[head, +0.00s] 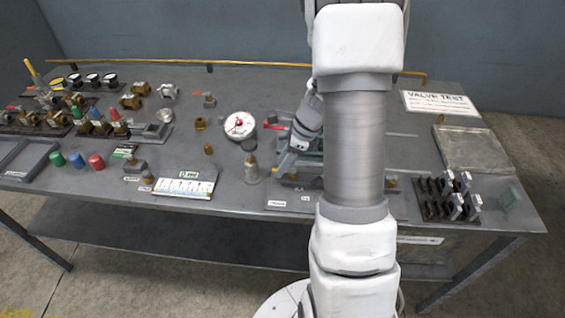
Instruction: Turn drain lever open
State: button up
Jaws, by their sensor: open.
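A bench fixture (290,178) stands at the middle front of the table, partly behind my arm. A small plate with dark lettering (277,203) lies at its front edge; I cannot read it surely. A thin red piece (275,126) shows just left of my wrist. I cannot tell which part is the drain lever; it may be hidden by my arm. My gripper (297,148) is over the fixture, small and partly hidden. Its jaws are open, and I see nothing held between them. Whether it touches the fixture cannot be told.
A round white gauge (240,126) stands close left of my gripper. Brass valves and fittings (132,101) fill the left side. A grey tray (472,149), a VALVE TEST sheet (438,103) and dark clamp-like pieces (449,196) are on the right. A yellow pipe (250,64) runs along the back.

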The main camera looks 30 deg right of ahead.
grip_shut()
dwell(0.5)
jog(key=n, duration=0.1)
jog(key=n+g, duration=0.1)
jog(key=n, duration=0.1)
jog(key=s+n+p, duration=0.1)
jog(key=shift+a+y, duration=0.25)
jog(key=shift+y, duration=0.15)
jog(key=n+g, duration=0.1)
jog(key=n, duration=0.1)
jog(key=s+n+g, duration=0.1)
jog(key=n, duration=0.2)
jog(key=shift+p, duration=0.3)
jog(key=n, duration=0.1)
jog(key=s+n+g, duration=0.1)
jog(key=n, duration=0.1)
jog(key=n+g, duration=0.1)
jog(key=n, duration=0.1)
jog(key=shift+s+d+h+p, duration=0.15)
jog(key=shift+d+h+p, duration=0.15)
jog(key=shift+h, duration=0.1)
jog(key=shift+s+d+n+g+h, duration=0.15)
jog(key=shift+s+n+g+h, duration=0.1)
jog(key=shift+n, duration=0.7)
jog(key=shift+s+d+n+g+h, duration=0.15)
jog(key=shift+n+g+h, duration=0.1)
jog(key=shift+n, duration=0.7)
